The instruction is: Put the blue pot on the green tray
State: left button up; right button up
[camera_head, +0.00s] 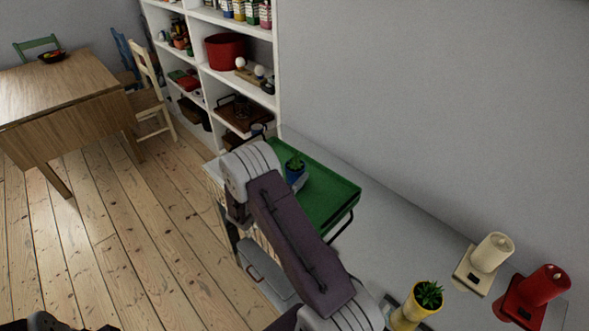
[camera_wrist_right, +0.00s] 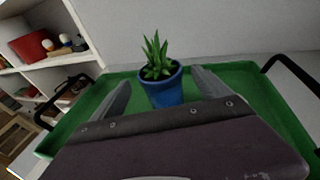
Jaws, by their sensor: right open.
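The blue pot (camera_head: 296,175) holds a spiky green plant and shows over the green tray (camera_head: 330,190) in the head view. In the right wrist view the blue pot (camera_wrist_right: 163,92) is upright, with the green tray (camera_wrist_right: 245,80) around and behind it. My right gripper (camera_wrist_right: 162,84) is open, with one finger on each side of the pot. No clear contact shows, and the pot's base is hidden behind the gripper body. In the head view my right arm hides the fingers and part of the tray. My left gripper's fingers do not show.
The tray has black handles and lies by the grey wall. A yellow pot with a plant (camera_head: 411,311), a cream object (camera_head: 490,254) and a red object (camera_head: 543,286) stand at the lower right. A white shelf (camera_head: 237,83) and wooden table (camera_head: 60,90) are farther back.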

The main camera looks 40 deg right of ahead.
jog(key=v, duration=0.8)
jog(key=s+a+f+m+g+y, duration=0.1)
jog(key=s+m+g+y, duration=0.1)
jog(key=s, duration=0.3)
jog(key=s+a+f+m+g+y, duration=0.1)
jog(key=s+m+g+y, duration=0.1)
jog(key=s+m, duration=0.3)
jog(key=s+a+f+m+g+y, duration=0.1)
jog(key=s+m+g+y, duration=0.1)
jog(key=s, duration=0.4)
jog(key=shift+s+m+g, duration=0.15)
jog(key=shift+m+g, duration=0.75)
jog(key=s+a+m+t+y, duration=0.2)
jog(key=a+m+y, duration=0.6)
jog(key=a+m, duration=0.4)
jog(key=shift+s+a+r+t+y, duration=0.15)
jog(key=shift+a+r+t+y, duration=0.3)
jog(key=shift+a, duration=0.65)
